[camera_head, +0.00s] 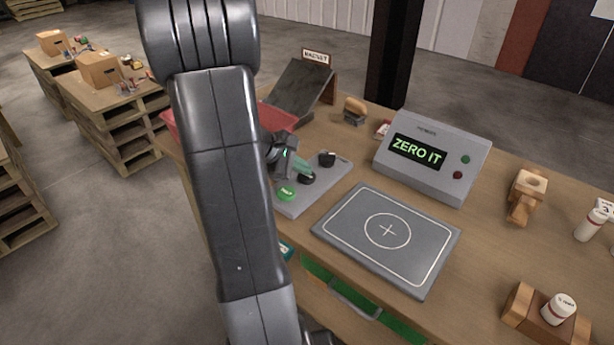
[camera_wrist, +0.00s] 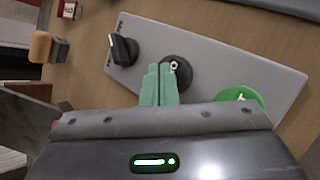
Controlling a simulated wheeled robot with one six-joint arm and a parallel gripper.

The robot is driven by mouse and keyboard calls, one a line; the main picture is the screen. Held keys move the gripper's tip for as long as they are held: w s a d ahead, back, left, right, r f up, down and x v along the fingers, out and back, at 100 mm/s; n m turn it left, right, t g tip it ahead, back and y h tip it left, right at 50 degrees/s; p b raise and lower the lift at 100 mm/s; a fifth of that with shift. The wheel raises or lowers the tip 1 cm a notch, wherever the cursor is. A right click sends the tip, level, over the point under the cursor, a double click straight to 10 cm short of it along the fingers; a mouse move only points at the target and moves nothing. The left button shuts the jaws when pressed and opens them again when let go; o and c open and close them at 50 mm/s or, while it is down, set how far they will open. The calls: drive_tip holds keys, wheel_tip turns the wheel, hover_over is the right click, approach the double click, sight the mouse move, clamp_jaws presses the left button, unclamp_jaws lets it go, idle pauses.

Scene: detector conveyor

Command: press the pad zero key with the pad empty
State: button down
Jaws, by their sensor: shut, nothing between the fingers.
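The grey pad (camera_head: 340,222) with a white circle and cross is empty. The grey control panel (camera_head: 318,192) left of it carries a black pointer knob (camera_head: 327,158), a round black control (camera_head: 307,178) and a green button (camera_head: 287,194). I cannot read which is the zero key. My gripper (camera_head: 303,168) is shut and empty over the panel. In the wrist view, its green fingertips (camera_wrist: 160,70) overlap the left edge of the round black control (camera_wrist: 178,74); contact is unclear. The green button (camera_wrist: 240,97) is partly hidden by my gripper's body.
A display box (camera_head: 430,172) reading "ZERO IT" stands behind the pad. A dark sloped stand (camera_head: 300,88) and a red bin (camera_head: 278,117) are behind my arm. A wooden holder with a white bottle (camera_head: 558,309) stands front right. Wooden blocks (camera_head: 526,190) stand right.

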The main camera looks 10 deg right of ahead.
sight(303, 177)
drive_tip(key=shift+f+b, duration=0.3)
drive_tip(key=shift+f, duration=0.05)
drive_tip(key=shift+r, duration=0.1)
idle(0.4)
drive_tip(key=shift+r+p, duration=0.6)
drive_tip(key=shift+r, duration=0.2)
drive_tip(key=shift+r+p, duration=1.95)
drive_tip(key=shift+r, duration=0.6)
drive_tip(key=shift+f, duration=0.1)
